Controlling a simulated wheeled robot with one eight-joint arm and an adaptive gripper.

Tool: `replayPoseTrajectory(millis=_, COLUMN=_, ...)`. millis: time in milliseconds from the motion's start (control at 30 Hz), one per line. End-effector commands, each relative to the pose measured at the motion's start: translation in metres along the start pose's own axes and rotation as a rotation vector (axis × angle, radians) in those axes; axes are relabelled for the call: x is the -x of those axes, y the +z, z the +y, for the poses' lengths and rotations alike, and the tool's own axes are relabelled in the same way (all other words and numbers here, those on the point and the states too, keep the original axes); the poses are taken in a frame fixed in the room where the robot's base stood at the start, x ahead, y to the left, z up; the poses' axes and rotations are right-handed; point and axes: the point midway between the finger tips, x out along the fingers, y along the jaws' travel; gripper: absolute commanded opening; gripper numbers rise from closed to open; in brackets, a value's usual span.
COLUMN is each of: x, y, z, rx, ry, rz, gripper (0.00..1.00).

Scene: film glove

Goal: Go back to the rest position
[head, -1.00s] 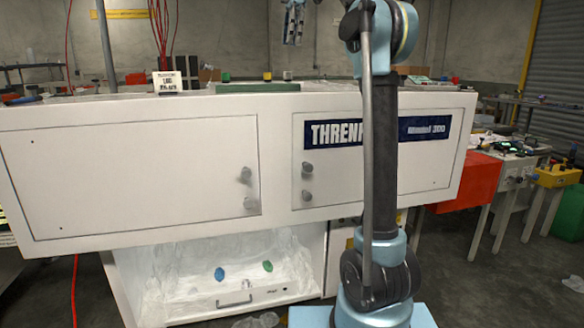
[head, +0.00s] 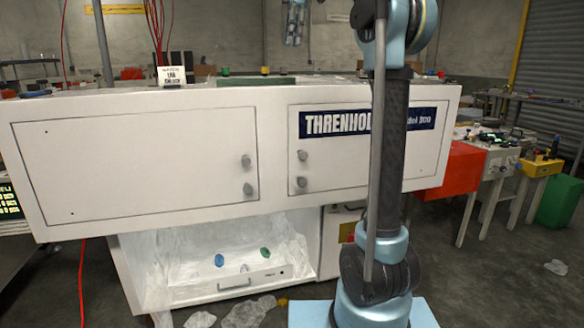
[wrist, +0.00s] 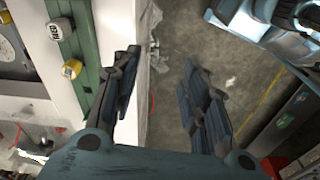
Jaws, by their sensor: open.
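My gripper (wrist: 165,95) is open and empty in the wrist view, its two dark fingers spread apart above the edge of the white cabinet and the floor. In the head view, part of my gripper (head: 294,25) hangs at the top of the picture, above and behind the cabinet front. My arm stands upright in front of the right part of the cabinet and hides some of its lettering. The white cabinet (head: 130,165) has two closed doors with round knobs.
Below the cabinet is an open white bay with a blue item (head: 219,260) and a green item (head: 265,253). A red box (head: 449,172) and side tables stand at the right. A green strip (wrist: 82,55) with small items lies on the cabinet top. Crumpled clear pieces (head: 248,312) lie on the floor.

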Motion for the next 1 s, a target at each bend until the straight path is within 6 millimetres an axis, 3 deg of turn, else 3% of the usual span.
replayPoseTrajectory(millis=267, x=-0.031, y=0.028, z=-0.023, rx=-0.178, ry=0.024, rz=-0.009, gripper=0.41)
replayPoseTrajectory(millis=467, x=-0.077, y=0.06, z=-0.054, rx=-0.388, ry=0.054, rz=-0.013, gripper=0.41)
replayPoseTrajectory(millis=767, x=-0.165, y=0.105, z=-0.113, rx=-0.706, ry=0.101, rz=-0.014, gripper=0.41)
replayPoseTrajectory(millis=1000, x=-0.248, y=0.136, z=-0.166, rx=-0.959, ry=0.141, rz=-0.007, gripper=0.41)
